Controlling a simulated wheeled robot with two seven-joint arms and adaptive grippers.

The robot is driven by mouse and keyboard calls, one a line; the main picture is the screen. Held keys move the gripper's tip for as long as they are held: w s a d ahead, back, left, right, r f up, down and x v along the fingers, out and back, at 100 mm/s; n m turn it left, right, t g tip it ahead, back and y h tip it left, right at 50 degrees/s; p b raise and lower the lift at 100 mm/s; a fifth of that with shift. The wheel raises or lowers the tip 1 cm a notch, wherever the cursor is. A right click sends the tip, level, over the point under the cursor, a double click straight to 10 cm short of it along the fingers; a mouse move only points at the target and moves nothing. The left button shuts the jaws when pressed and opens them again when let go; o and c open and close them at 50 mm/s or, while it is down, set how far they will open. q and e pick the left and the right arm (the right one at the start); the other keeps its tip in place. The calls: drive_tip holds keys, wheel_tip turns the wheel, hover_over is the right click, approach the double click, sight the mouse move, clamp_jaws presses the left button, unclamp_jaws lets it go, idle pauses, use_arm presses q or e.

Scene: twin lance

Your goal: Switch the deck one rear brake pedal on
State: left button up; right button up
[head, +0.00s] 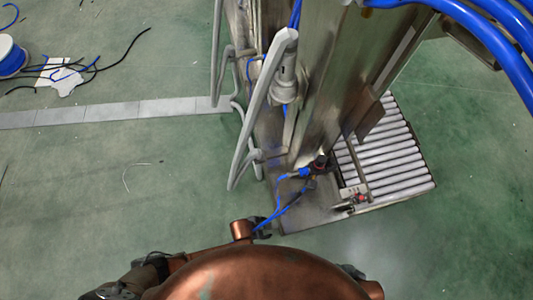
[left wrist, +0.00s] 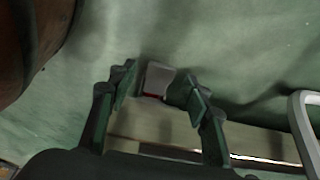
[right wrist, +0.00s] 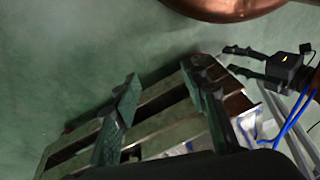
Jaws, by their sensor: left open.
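A small grey pedal-like plate with a red strip (left wrist: 158,80) shows between the fingertips of my left gripper (left wrist: 160,92) in the left wrist view. I cannot tell from its label which pedal it is or whether it is on. My left gripper is open, with nothing held. In the head view it is low, beside the near left end of the machine base (head: 310,215). The right wrist view shows its two spread fingers too (right wrist: 238,62). My right gripper (right wrist: 165,97) is open and empty over a slatted metal frame (right wrist: 160,135); it is hidden in the head view.
A roller deck (head: 385,160) lies right of the tall metal column (head: 340,70). Grey tube rails (head: 262,105) and blue cables (head: 290,200) run along the machine's left side. A cable spool (head: 10,55) and loose wires lie far left. The green floor between is mostly clear.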

use_arm(q)
drive_tip(key=shift+w+d+f, duration=0.1)
drive_tip(key=shift+d+f, duration=0.1)
drive_tip(key=shift+f, duration=0.25)
use_arm(e)
drive_tip(key=shift+w+a+f+t, duration=0.3)
drive_tip(key=shift+w+a+f, duration=0.1)
drive_tip(key=shift+w+f, duration=0.2)
